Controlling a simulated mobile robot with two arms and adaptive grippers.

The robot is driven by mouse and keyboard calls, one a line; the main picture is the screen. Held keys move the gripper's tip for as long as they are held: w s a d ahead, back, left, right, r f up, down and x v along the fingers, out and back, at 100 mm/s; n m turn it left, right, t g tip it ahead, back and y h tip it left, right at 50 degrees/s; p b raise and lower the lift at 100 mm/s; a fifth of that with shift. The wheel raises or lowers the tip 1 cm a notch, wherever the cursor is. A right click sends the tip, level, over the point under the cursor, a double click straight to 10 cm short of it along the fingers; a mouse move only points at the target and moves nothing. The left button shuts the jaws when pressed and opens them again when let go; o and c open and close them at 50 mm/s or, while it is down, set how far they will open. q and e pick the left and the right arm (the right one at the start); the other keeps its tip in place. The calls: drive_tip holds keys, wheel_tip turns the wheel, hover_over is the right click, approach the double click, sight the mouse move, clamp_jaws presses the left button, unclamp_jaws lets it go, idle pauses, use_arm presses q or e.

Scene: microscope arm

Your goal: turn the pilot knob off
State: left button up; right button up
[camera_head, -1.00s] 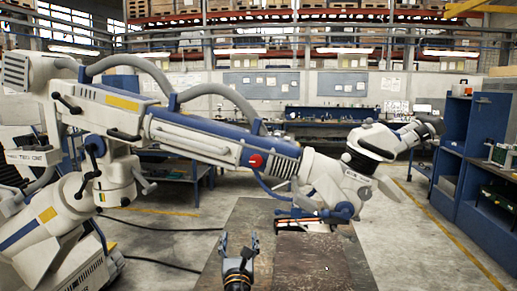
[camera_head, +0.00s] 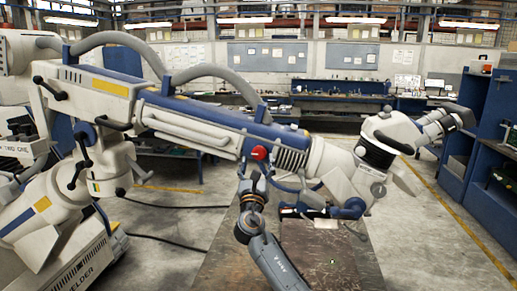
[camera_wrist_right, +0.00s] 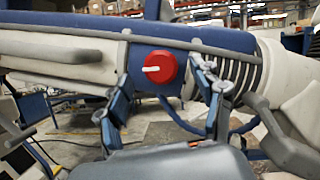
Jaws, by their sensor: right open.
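The pilot knob (camera_head: 259,153) is a red round knob on the side of the white and blue microscope arm (camera_head: 205,116). In the right wrist view the knob (camera_wrist_right: 161,68) shows a white pointer lying about level, toward the left. My right gripper (camera_head: 252,182) is just below the knob in the head view, seen from behind. In the wrist view my right gripper (camera_wrist_right: 165,80) is open and empty, one finger on each side of the knob in the picture. I cannot tell the exact gap to the knob. My left gripper is not in view.
A ribbed grey section (camera_wrist_right: 240,75) lies just right of the knob, and a blue cable hangs below. A worn table (camera_head: 335,255) stands under the arm. A blue shelf unit (camera_head: 487,115) is at the right. Dark cables lie on the floor at left.

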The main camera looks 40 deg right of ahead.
sight(258, 154)
drive_tip(key=shift+p+x, duration=0.35)
drive_tip(key=shift+x, duration=1.8)
drive_tip(key=shift+c, duration=0.2)
drive_tip(key=c, duration=1.1)
